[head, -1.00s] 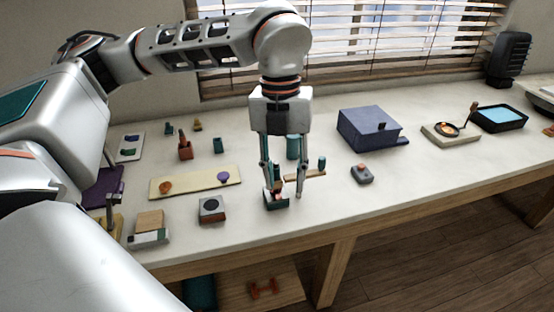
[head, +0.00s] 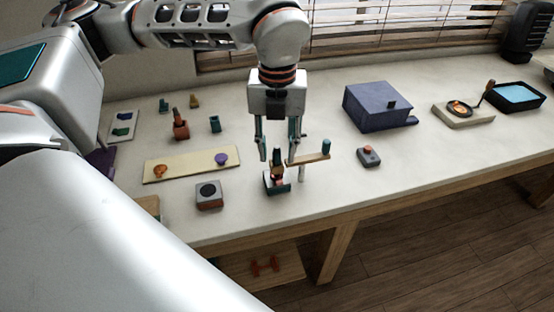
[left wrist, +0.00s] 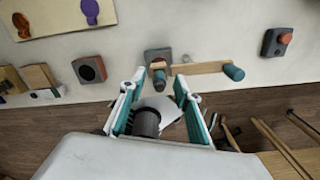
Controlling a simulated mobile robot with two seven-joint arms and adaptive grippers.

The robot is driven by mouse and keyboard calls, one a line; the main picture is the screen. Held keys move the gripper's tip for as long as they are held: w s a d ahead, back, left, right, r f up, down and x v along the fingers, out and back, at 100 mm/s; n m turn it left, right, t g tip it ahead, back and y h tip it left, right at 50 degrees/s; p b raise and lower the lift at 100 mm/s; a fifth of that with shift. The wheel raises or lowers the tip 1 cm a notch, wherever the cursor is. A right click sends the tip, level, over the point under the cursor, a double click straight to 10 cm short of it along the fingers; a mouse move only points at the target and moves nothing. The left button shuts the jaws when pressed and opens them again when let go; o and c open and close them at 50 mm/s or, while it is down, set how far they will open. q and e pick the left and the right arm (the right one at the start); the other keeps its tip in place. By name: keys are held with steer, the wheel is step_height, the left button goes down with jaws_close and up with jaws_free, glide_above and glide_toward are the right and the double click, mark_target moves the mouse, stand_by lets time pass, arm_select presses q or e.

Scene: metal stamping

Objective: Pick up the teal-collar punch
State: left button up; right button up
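A small dark press-like fixture (head: 277,184) with a teal base stands near the table's front edge. A short upright piece with a reddish-brown body and a teal band stands in it; it looks like the teal-collar punch (left wrist: 158,66), but I cannot tell for sure. A wooden lever (head: 308,159) with a teal knob (head: 326,147) reaches right from it. My left gripper (head: 277,157) points down over the fixture, its fingers apart and nothing seen between the tips. In the left wrist view the fixture lies just beyond the open fingertips (left wrist: 155,82). My right gripper is not in view.
A cream board (head: 190,165) with orange and purple pieces and a grey block (head: 209,196) lie to the left. A small red-button box (head: 369,157) and a blue-grey box (head: 376,108) stand right. Small parts stand behind the board. Table between is clear.

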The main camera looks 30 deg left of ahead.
arm_select(q)
steer(key=shift+f, duration=0.55)
jaws_close()
steer(key=shift+r, duration=0.15)
